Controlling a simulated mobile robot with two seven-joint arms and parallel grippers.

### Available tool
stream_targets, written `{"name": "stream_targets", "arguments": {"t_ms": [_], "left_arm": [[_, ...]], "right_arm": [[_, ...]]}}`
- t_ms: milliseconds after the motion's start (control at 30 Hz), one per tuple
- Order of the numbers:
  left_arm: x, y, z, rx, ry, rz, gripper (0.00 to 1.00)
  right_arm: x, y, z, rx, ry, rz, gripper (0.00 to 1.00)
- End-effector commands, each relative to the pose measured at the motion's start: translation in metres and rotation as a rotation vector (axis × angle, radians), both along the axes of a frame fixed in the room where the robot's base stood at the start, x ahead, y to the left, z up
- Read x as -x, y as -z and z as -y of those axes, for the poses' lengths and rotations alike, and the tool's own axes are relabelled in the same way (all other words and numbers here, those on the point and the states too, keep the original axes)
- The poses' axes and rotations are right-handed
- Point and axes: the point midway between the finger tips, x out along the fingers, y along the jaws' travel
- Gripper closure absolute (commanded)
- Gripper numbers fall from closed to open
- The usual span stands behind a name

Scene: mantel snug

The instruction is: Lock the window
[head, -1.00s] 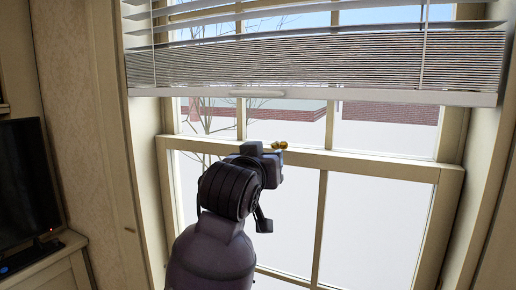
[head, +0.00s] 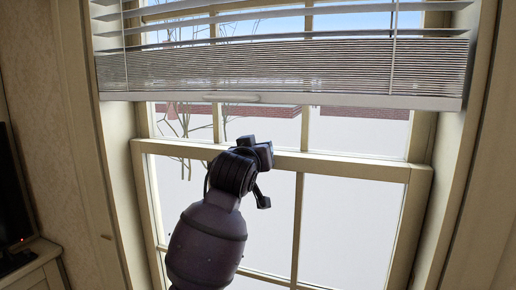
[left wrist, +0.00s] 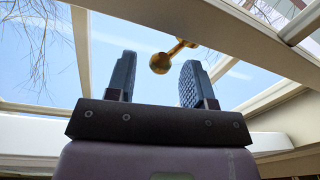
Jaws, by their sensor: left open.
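The window (head: 280,160) has a cream frame with a horizontal meeting rail. Its brass lock (left wrist: 160,63) shows in the left wrist view as a rounded knob on a short arm, at the upper middle. The knob appears between the tips of my left gripper's two dark fingers, which stand apart with nothing held. Contact with the knob cannot be told. In the head view my left gripper (head: 257,146) is at the meeting rail, and the lock is hidden behind it. My right gripper is in neither view.
A partly raised blind (head: 290,65) hangs across the window top, its bottom bar above my left gripper. Window jambs (head: 118,150) stand on both sides. A dark screen (head: 15,200) stands on a cabinet at the left.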

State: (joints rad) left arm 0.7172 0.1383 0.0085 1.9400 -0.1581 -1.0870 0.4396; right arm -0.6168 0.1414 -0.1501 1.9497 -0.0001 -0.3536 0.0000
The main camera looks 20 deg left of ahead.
Motion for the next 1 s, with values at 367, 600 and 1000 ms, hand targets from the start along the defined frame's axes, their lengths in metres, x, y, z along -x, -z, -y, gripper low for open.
{"name": "stream_targets", "arguments": {"t_ms": [367,600,1000], "left_arm": [[-0.0051,0.0,-0.0004,0.0,0.0,0.0,0.52],[-0.0049,0.0,-0.0004,0.0,0.0,0.0,0.87],[-0.0082,0.0,0.0045,0.002,-0.069,0.001,1.0]], "right_arm": [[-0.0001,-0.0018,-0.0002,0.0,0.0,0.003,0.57],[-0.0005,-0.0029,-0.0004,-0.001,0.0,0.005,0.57],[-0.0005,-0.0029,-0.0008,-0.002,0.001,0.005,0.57]]}}
